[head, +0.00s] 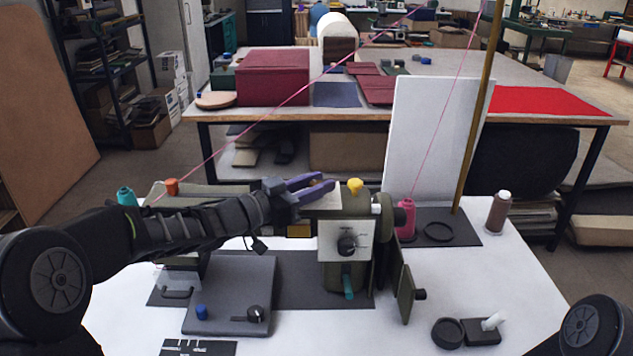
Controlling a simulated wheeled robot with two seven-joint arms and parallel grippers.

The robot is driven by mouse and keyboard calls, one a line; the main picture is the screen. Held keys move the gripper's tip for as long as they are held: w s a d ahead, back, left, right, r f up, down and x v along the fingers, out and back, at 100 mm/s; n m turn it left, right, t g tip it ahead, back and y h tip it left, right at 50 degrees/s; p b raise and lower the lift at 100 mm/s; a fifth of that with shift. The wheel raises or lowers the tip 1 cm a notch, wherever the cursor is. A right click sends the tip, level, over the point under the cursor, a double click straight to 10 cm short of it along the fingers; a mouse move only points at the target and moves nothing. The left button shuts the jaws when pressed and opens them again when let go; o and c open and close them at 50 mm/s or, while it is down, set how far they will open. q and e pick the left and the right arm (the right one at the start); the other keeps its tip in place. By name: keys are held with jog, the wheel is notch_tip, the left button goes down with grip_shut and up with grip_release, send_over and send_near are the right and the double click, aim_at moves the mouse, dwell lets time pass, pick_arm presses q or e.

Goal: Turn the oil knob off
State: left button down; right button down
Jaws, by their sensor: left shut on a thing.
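A green sewing machine (342,285) stands on the white table. A yellow knob (355,186) sits on its top, and a black dial (347,244) is on its pale front plate. Which one is the oil knob is not marked legibly. My left gripper (328,186) has purple fingers and reaches in from the left over the machine's top, just left of the yellow knob. Its tips appear apart from that knob. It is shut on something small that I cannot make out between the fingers. My right gripper is out of view.
A dark hinged flap (404,295) stands open right of the machine. A pink thread cone (405,220), a brown cone (497,213) and a tall white board (436,145) stand behind. A grey plate (228,320) with knobs lies in front.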

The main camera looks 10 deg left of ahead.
pick_arm(q)
jog(key=c, duration=1.1)
grip_release()
jog(key=shift+r, duration=0.1)
jog(key=shift+b+v, duration=0.3)
jog(key=shift+v, duration=3.55)
